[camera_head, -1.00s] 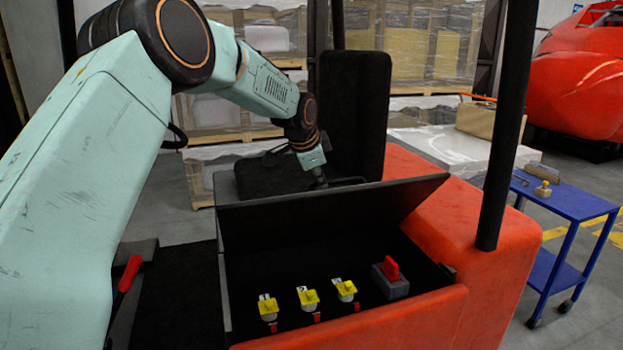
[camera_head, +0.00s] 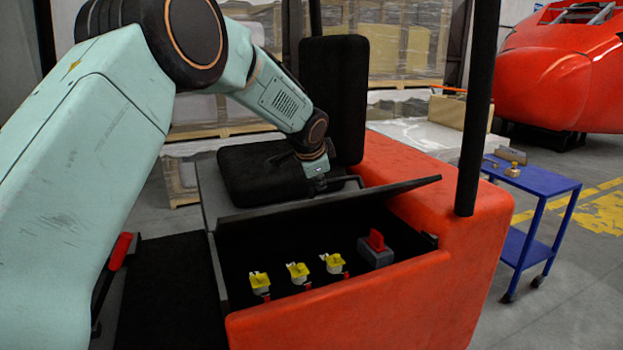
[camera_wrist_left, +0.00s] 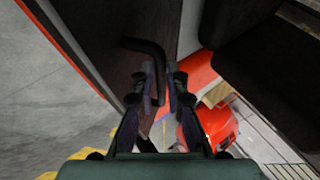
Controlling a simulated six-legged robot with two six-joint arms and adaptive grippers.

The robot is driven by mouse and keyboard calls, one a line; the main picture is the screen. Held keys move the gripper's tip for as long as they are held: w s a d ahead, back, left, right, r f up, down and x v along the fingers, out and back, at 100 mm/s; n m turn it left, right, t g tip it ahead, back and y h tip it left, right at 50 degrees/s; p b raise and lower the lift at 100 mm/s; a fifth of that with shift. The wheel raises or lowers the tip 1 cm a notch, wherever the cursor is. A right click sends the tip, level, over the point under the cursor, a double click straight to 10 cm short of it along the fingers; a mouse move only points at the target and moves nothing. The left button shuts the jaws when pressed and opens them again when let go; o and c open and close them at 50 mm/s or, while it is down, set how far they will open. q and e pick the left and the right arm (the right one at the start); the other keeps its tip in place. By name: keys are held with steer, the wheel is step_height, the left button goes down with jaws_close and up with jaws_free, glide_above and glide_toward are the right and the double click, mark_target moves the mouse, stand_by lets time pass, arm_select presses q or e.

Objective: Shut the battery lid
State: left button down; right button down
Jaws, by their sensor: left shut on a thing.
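The battery lid (camera_head: 300,209) is a dark panel, partly open and tilted low over the battery compartment (camera_head: 240,260) of the red vehicle. It also shows as a dark surface in the left wrist view (camera_wrist_left: 110,45). My left gripper (camera_head: 318,184) is at the lid's far side, shut on the bent black lid handle (camera_head: 346,180). In the left wrist view the handle (camera_wrist_left: 146,46) runs in between the fingers (camera_wrist_left: 166,85). The fingertips are partly hidden in the head view. My right gripper is not in view.
Inside the compartment are yellow-topped connectors (camera_head: 297,271) and a grey block with a red switch (camera_head: 376,241). A black seat (camera_head: 265,172) lies behind the lid. A black post (camera_head: 475,110) rises at the right. A blue cart (camera_head: 540,182) stands further right.

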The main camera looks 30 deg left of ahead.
arm_select(q)
steer(key=s+d+f+b, duration=0.1)
steer(key=d+f+b, duration=0.1)
steer(key=f+b, duration=0.3)
steer(key=s+d+f+b, duration=0.2)
steer(key=f+b, duration=0.4)
steer(key=s+d+f+b, duration=0.2)
steer(key=f+b, duration=0.3)
steer(key=f, duration=0.1)
steer(key=shift+s+d+b, duration=0.25)
steer(key=shift+d+b, duration=0.1)
steer(key=shift+d, duration=0.05)
steer(key=c, duration=1.8)
jaws_free()
steer(key=shift+s+d+r, duration=0.15)
steer(key=shift+s+r, duration=0.05)
steer(key=shift+r, duration=0.3)
steer(key=o, duration=0.4)
steer(key=shift+w+a+f, duration=0.2)
steer(key=shift+w+a, duration=0.05)
steer(key=shift+w, duration=0.05)
steer(key=shift+o, duration=0.2)
steer(key=shift+s+d+r, duration=0.2)
steer(key=v, duration=1.2)
steer(key=shift+w, duration=0.1)
